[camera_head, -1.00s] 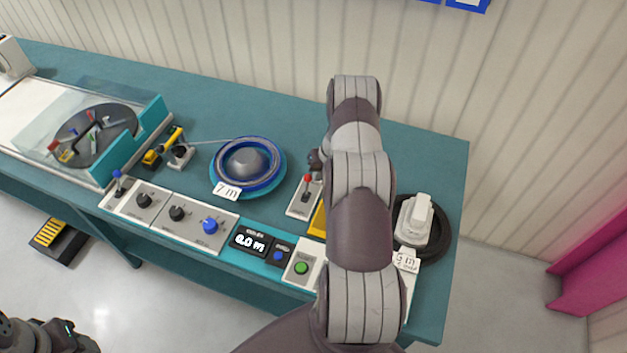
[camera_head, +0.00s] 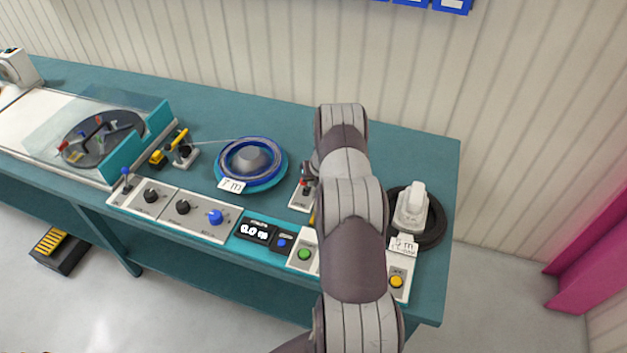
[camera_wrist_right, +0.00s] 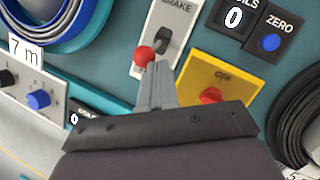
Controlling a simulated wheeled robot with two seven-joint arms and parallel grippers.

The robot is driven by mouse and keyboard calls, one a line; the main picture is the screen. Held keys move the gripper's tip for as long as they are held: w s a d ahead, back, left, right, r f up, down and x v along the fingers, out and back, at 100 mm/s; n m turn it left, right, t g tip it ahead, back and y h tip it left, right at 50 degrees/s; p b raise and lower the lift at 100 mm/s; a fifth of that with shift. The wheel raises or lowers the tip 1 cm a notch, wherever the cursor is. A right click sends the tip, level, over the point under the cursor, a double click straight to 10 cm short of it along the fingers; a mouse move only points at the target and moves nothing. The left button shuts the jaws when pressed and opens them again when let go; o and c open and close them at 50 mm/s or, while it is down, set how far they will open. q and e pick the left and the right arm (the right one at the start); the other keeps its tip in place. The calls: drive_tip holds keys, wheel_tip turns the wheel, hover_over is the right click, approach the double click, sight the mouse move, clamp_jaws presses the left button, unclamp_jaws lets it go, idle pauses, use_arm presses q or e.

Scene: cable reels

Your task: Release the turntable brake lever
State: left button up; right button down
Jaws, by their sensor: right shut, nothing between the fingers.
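The brake lever has a red ball knob (camera_wrist_right: 144,56) on a pale plate marked BRAKE (camera_wrist_right: 163,30). In the head view the plate (camera_head: 298,201) shows just left of my right arm, with the lever mostly hidden by the gripper. My right gripper (camera_wrist_right: 160,72) is shut and empty, its fingertips right beside the red knob. I cannot tell whether they touch it. In the head view my right gripper (camera_head: 308,172) is partly hidden by its own arm. My left gripper is not in view.
A yellow plate with a red knob (camera_wrist_right: 210,96) lies close right of the fingers. The blue cable reel (camera_head: 250,160) stands left of the brake, a black reel (camera_head: 436,228) to the right. Control panels with knobs and buttons line the bench's (camera_head: 100,215) front edge.

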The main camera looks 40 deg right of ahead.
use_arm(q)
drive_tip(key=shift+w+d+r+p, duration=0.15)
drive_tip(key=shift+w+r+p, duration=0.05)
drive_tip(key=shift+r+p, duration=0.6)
use_arm(e)
drive_tip(key=shift+w+d+r, duration=0.1)
drive_tip(key=shift+w+r, duration=0.05)
drive_tip(key=shift+r, duration=0.55)
drive_tip(key=shift+d, duration=0.1)
